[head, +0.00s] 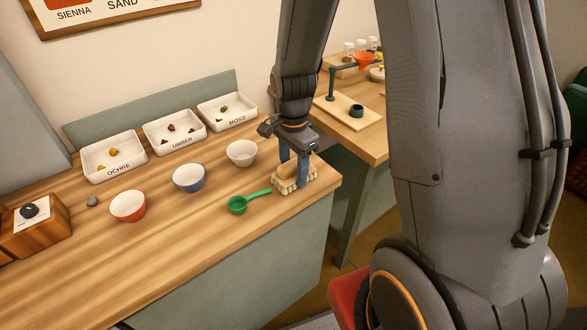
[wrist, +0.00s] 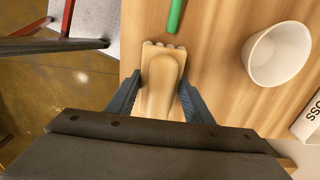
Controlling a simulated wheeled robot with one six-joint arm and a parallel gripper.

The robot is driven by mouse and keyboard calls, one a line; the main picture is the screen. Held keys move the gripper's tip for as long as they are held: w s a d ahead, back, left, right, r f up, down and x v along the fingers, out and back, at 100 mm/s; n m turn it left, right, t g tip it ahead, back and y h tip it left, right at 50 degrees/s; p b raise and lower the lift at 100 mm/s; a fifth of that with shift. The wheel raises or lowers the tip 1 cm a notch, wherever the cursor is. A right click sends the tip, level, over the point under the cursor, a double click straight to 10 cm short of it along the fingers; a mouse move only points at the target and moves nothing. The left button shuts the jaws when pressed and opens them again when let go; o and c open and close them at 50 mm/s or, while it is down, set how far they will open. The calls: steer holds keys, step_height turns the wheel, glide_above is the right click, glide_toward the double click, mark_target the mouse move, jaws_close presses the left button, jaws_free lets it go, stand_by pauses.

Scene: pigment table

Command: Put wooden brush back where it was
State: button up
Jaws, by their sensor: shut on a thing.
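The wooden brush (head: 296,180) is pale wood with light bristles beneath. It is at the right end of the wooden table, near its corner. My gripper (head: 296,172) points down over it with one blue finger on each side. In the wrist view the brush (wrist: 161,82) lies between the two fingers of my gripper (wrist: 160,95), which is shut on it. The bristles look at or very near the tabletop; I cannot tell if they touch it.
A green scoop (head: 238,204) lies just left of the brush. White (head: 242,153), blue (head: 189,178) and red (head: 128,205) bowls stand further left. Labelled trays OCHRE (head: 114,173), UMBER (head: 175,148) and MOSS (head: 227,127) stand behind. The table's right edge is close by the brush.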

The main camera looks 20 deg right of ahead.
mark_target(293, 162)
steer(key=shift+f, duration=0.3)
steer(key=o, duration=1)
steer(key=shift+r, duration=0.1)
step_height(293, 162, up, 12)
steer(key=b, duration=0.2)
steer(key=shift+b, duration=0.3)
steer(key=s+f+n+t, duration=0.1)
steer(key=s+f+n, duration=0.3)
steer(key=s+n, duration=0.5)
steer(key=n, duration=0.5)
steer(key=shift+s+f, duration=0.2)
steer(key=shift+f, duration=0.15)
